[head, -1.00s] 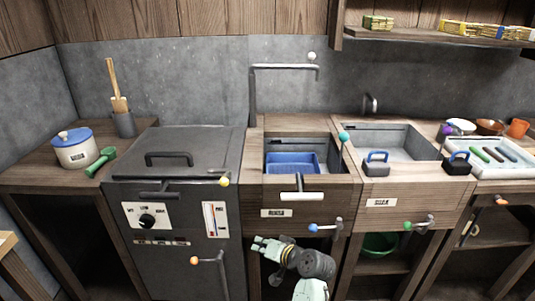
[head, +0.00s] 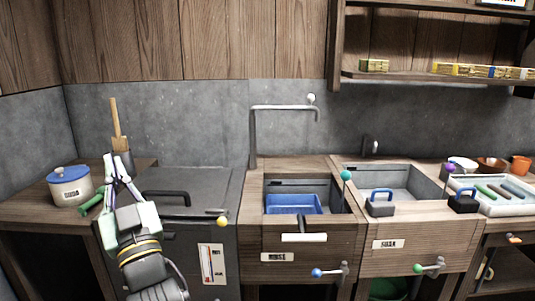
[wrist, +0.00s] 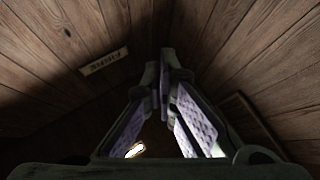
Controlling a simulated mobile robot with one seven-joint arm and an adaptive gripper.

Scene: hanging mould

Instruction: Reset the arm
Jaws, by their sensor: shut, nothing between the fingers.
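My gripper (head: 117,160) is raised in front of the left counter and the dark metal machine, fingers pointing up. It is shut and empty. In the wrist view its padded fingers (wrist: 164,75) come together at the tips, with dark wooden planks beyond them. My arm hides the machine's dial and part of its front. In the head view the fingers overlap the foot of the wooden-handled tool (head: 116,122) standing on the left counter; I cannot tell whether they touch it.
A white pot with a blue lid (head: 70,186) and a green tool (head: 92,201) are on the left counter. A tall metal tap (head: 254,140) rises behind. Shelves (head: 430,77) hang at upper right.

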